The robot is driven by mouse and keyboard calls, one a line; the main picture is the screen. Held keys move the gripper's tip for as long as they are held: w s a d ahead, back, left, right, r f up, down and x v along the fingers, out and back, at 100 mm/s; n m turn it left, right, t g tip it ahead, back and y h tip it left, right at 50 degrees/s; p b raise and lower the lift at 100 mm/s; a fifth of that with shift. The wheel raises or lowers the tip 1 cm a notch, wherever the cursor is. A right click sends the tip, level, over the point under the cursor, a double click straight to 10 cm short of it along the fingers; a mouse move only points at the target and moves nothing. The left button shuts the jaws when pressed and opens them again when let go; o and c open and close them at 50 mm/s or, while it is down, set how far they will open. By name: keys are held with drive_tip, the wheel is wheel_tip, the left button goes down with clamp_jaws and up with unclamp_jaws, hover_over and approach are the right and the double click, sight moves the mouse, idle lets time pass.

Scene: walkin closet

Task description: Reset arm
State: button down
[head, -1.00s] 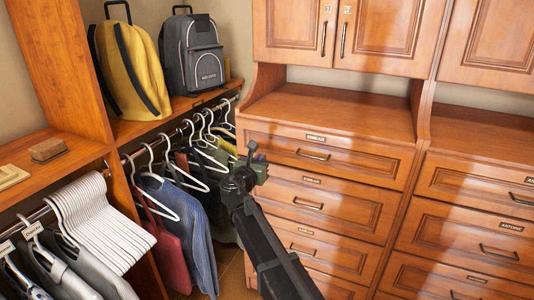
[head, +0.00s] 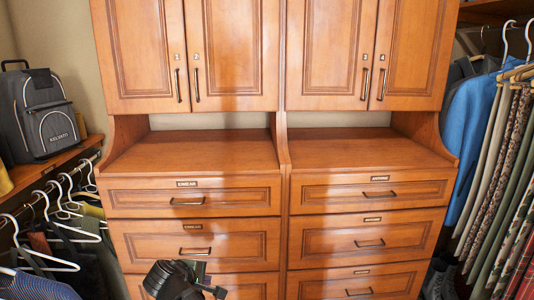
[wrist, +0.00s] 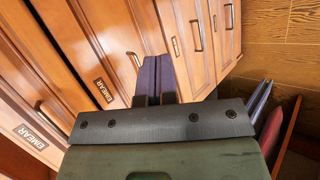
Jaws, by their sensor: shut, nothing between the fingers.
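My gripper (wrist: 155,68) shows in the wrist view with its two dark fingers side by side, shut and empty. The fingers point toward the wooden drawer fronts, and I cannot tell the exact gap to them. In the head view, a dark end part of my arm shows at the bottom, left of centre, in front of the left drawer column (head: 192,240). The picture's lower edge cuts off the rest of the arm there.
Drawers with metal handles and closed upper cabinets (head: 235,55) fill the middle. The wooden counter (head: 190,152) is bare. A grey backpack (head: 42,112) stands on the left shelf, above white hangers (head: 60,232). Trousers and a blue shirt (head: 472,135) hang at right.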

drive_tip(key=s+d+f+m+g+y, duration=0.1)
drive_tip(key=s+d+f+m+g, duration=0.25)
drive_tip(key=d, duration=0.75)
drive_tip(key=s+d+m+g+y, duration=0.15)
drive_tip(key=s+d+m, duration=0.25)
drive_tip(key=d+m, duration=0.5)
drive_tip(key=s+d+f+m+g+y, duration=0.1)
drive_tip(key=s+d+f+m+g, duration=0.2)
drive_tip(key=d, duration=1)
wheel_tip(320, 180, up, 14)
drive_tip(key=d+p, duration=0.2)
drive_tip(key=p, duration=1)
drive_tip(key=shift+s+d+p, duration=0.15)
drive_tip(key=shift+d+p, duration=0.2)
